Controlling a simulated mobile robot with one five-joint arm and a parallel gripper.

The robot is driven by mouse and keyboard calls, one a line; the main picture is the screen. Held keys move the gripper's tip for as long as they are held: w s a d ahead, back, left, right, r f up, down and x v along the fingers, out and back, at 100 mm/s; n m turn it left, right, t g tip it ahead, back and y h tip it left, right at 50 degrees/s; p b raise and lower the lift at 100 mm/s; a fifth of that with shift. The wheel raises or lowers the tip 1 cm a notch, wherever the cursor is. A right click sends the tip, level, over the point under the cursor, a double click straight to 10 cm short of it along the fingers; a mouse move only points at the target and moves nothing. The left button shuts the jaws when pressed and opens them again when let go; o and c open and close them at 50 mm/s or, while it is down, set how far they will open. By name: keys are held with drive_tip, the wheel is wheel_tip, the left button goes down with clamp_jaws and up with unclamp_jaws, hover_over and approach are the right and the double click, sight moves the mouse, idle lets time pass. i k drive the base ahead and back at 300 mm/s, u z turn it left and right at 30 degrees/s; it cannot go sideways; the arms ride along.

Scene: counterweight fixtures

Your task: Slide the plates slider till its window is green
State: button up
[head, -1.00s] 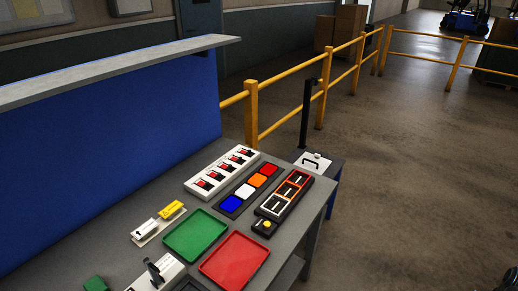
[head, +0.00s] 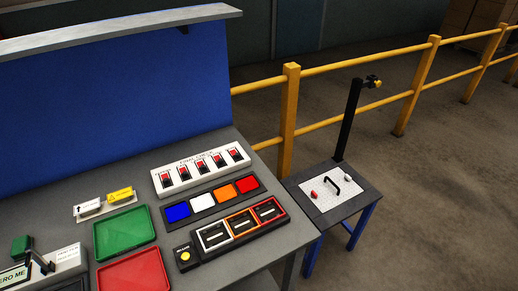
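A white panel (head: 201,171) with a heading that seems to read "FINAL CHECK" lies at the back of the grey workbench, in front of the blue backboard. It carries a row of several small black units, each with a red patch. The patches I can make out look red (head: 201,165), and none looks green. The small labels are too small to read, so I cannot tell which unit is the plates slider. My gripper is not in view.
Blue, white, orange and red squares (head: 247,184) and a black fixture with three framed slots (head: 241,231) lie in front of the panel. Green (head: 125,232) and red trays (head: 133,272) are left. A small table (head: 331,194) with a post (head: 349,120) stands right, before yellow railing (head: 289,115).

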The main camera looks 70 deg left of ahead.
sight(221, 163)
drive_tip(key=z, duration=0.05)
drive_tip(key=i, duration=0.6)
drive_tip(key=u, duration=4.55)
drive_tip(key=i, duration=1)
drive_tip(key=u, duration=0.05)
